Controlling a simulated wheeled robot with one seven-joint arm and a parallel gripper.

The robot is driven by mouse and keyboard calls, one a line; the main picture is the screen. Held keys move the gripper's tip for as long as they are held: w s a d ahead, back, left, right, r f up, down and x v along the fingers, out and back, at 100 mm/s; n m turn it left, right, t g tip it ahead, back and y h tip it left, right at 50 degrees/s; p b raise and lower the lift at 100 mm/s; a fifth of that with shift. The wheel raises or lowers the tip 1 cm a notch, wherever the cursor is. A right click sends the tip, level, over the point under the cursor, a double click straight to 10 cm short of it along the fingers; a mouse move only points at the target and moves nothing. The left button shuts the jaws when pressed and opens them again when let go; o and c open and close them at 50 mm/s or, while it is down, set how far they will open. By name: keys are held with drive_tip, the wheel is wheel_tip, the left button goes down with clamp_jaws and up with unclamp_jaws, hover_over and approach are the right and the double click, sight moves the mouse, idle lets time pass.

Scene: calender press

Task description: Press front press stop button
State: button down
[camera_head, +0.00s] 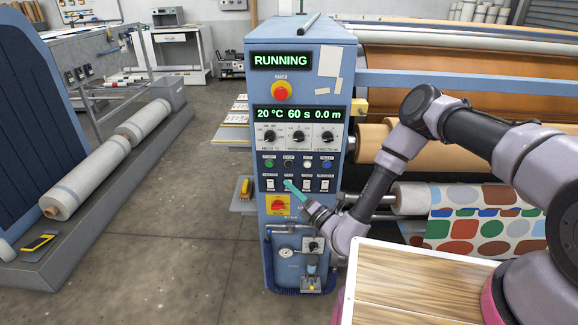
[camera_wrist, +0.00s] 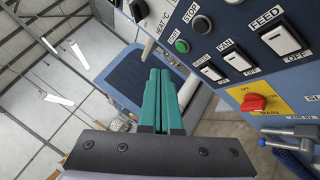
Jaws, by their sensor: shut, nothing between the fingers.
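The blue press control panel (camera_head: 305,75) stands in the middle of the head view, its top display (camera_head: 280,61) reading "RUNNING". The stop button (camera_head: 288,163) is dark and round, right of the green start button (camera_head: 269,163). In the wrist view the stop button (camera_wrist: 201,24) is at the top, up and right of the green start button (camera_wrist: 182,46). My gripper (camera_head: 288,184) has teal fingers, shut and empty, overlapping the switch row just below the stop button in the head view. In the wrist view my gripper (camera_wrist: 158,72) shows left of both buttons; contact with the panel cannot be told.
White rocker switches (camera_head: 307,185) sit below the buttons, with a red main switch (camera_head: 278,205) on yellow under them. A red mushroom button (camera_head: 281,91) is higher up. A patterned roll (camera_head: 480,228) is right of the panel. Open floor (camera_head: 185,215) lies to the left.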

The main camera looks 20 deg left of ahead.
drive_tip(key=w+a, duration=0.2)
drive_tip(key=w, duration=0.6)
idle(2.0)
drive_tip(key=shift+w+a, duration=0.1)
drive_tip(key=shift+w, duration=0.65)
idle(0.7)
drive_tip(key=shift+s, duration=0.75)
drive_tip(key=shift+s+d, duration=0.25)
drive_tip(key=shift+s, duration=0.6)
drive_tip(key=shift+s+d, duration=0.2)
drive_tip(key=shift+s, duration=0.6)
drive_tip(key=shift+s+d, duration=0.25)
drive_tip(key=shift+s, duration=0.6)
drive_tip(key=shift+r, duration=0.1)
